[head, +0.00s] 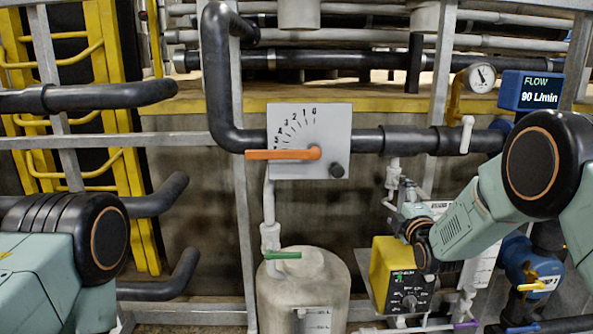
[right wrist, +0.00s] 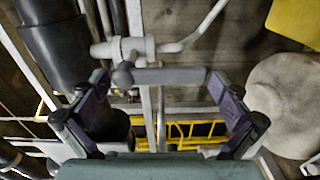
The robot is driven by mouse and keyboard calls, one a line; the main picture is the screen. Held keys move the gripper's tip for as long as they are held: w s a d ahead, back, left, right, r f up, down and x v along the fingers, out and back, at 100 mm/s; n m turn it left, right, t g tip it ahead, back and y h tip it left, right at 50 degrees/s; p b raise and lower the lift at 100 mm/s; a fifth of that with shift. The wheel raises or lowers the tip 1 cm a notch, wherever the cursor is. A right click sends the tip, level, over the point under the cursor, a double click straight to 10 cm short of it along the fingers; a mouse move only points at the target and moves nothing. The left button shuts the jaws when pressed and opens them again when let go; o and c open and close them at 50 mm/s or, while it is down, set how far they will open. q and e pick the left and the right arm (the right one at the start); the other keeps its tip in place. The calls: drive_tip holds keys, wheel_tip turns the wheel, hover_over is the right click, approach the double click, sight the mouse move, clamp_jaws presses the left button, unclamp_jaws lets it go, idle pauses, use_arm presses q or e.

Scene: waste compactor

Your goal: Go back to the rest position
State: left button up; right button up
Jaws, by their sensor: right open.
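My right gripper (head: 402,196) is in front of the pipes at centre right, beside a thin white vertical pipe with a small valve (head: 393,174). The right wrist view shows the gripper (right wrist: 160,95) with its two dark fingers spread wide. A white valve body (right wrist: 122,48) with a grey bar-shaped handle (right wrist: 172,76) appears between and beyond the fingers. I cannot tell whether the fingers touch it; nothing is clamped. Of my left arm, only a joint and link show at the lower left of the head view; its gripper is out of view.
A scale panel (head: 335,112) has an orange lever (head: 280,154) pointing left. A yellow box (head: 386,258) with a knob sits below my right gripper. A pale tank (head: 300,285), a gauge (head: 481,78) and a blue display (head: 545,92) reading 90 L/min surround it. Black pipes cross the left.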

drive_tip(key=shift+s+a+r+m+p, duration=0.15)
drive_tip(key=shift+a+r+m, duration=0.35)
drive_tip(key=shift+m, duration=2)
drive_tip(key=shift+w+a+r+m+p, duration=0.1)
drive_tip(key=shift+a+r+m+p, duration=0.4)
drive_tip(key=shift+m, duration=2)
drive_tip(key=shift+s+a+r+m, duration=0.15)
drive_tip(key=shift+r+m, duration=0.6)
drive_tip(key=shift+m, duration=1.75)
drive_tip(key=shift+w, duration=0.1)
